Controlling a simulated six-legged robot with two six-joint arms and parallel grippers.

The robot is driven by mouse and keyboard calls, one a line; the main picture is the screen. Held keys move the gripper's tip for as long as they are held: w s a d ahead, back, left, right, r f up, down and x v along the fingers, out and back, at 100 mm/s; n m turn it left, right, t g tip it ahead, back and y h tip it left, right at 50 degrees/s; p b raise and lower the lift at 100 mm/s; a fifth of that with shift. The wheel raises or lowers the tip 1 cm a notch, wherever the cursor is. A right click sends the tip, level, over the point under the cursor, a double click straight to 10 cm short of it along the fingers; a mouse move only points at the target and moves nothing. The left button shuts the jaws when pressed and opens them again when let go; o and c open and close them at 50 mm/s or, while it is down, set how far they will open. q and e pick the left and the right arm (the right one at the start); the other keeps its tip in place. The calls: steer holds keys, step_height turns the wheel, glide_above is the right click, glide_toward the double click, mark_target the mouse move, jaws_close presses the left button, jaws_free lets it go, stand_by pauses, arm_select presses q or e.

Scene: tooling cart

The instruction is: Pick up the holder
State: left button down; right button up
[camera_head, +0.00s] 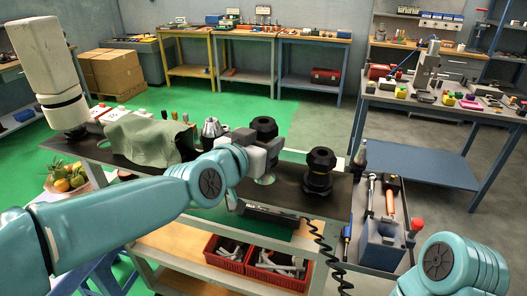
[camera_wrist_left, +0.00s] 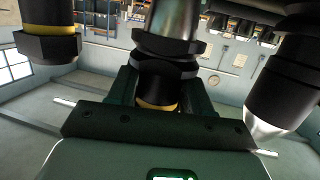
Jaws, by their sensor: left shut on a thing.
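My left gripper (camera_head: 262,150) is shut on a black holder (camera_head: 264,128) above the dark cart top. The holder's knob-like black top shows above the jaws, while its lower part is hidden behind my gripper. In the left wrist view, the held holder (camera_wrist_left: 165,68) has dark flanges and a yellow band between my two fingers. I cannot tell whether it is clear of the cart. Another black holder (camera_head: 319,170) stands upright to the right. A silver cone-shaped holder (camera_head: 212,130) stands to the left. My right gripper is out of view.
The cart's black top (camera_head: 285,195) also carries a green-grey cloth (camera_head: 148,138) at left. A side tray with a screwdriver (camera_head: 389,203) and other tools adjoins at right. Red bins (camera_head: 275,268) sit on the shelf below. A coiled black cable hangs at the front.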

arm_select(q)
step_height(320, 180, up, 13)
steer(key=p, duration=0.9)
steer(key=shift+r+p, duration=0.15)
steer(key=shift+p, duration=0.15)
steer(key=shift+r+p, duration=0.75)
steer(key=shift+r, duration=0.4)
steer(key=shift+a, duration=0.1)
